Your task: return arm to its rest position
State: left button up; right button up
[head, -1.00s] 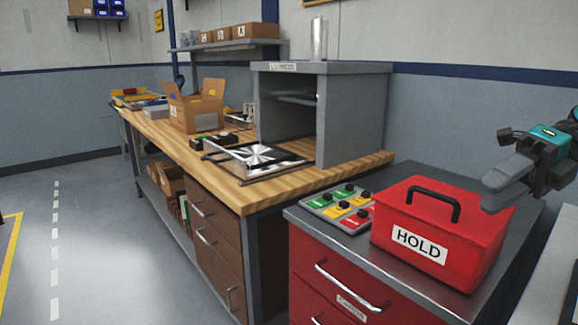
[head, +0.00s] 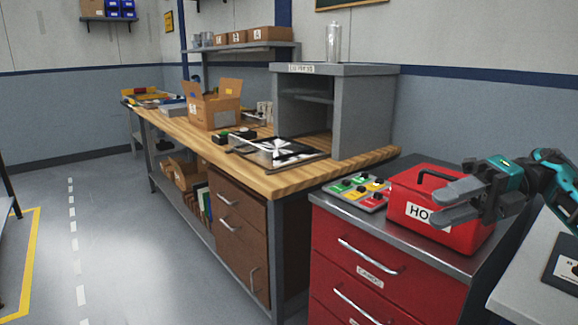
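My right gripper (head: 438,204) reaches in from the right edge, its fingers pointing left. Its two grey fingers are apart with nothing visible between them. It shows in front of the red box (head: 470,238) marked HOLD, covering part of its label and front. I cannot tell whether it touches the box. My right arm behind it is teal and dark grey. My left gripper is out of view.
The red box stands on a red drawer cabinet (head: 385,247), beside a tray of coloured buttons (head: 358,192). A wooden workbench (head: 290,184) with a grey open housing (head: 364,115) and a cardboard box (head: 214,106) lies left.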

jog(key=w+a+f+m+t+y+p, duration=0.1)
jog(key=a+f+m+t+y+p, duration=0.25)
jog(key=m+t, duration=0.5)
jog(key=a+f+m+t+p, duration=0.2)
jog(key=a+f+m+t, duration=0.3)
jog(key=a+m+t, duration=0.4)
pick_arm(q)
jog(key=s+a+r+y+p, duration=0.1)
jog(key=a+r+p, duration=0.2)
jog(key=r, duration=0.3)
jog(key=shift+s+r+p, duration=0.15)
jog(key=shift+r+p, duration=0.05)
jog(key=shift+p, duration=0.5)
pick_arm(e)
jog(key=s+d+f+m+g+h, duration=0.2)
jog(key=s+d+f+m+h, duration=0.1)
jog(key=s+f+m+h, duration=0.5)
jog(key=s+d+f+m+g+h, duration=0.1)
jog(key=s+d+f+m+h, duration=0.2)
jog(key=s+f+m+h, duration=0.5)
jog(key=s+f+m, duration=0.3)
jog(key=f+m, duration=0.1)
jog(key=f, duration=0.2)
jog(key=shift+d+g+h, duration=0.15)
jog(key=shift+g+h, duration=0.2)
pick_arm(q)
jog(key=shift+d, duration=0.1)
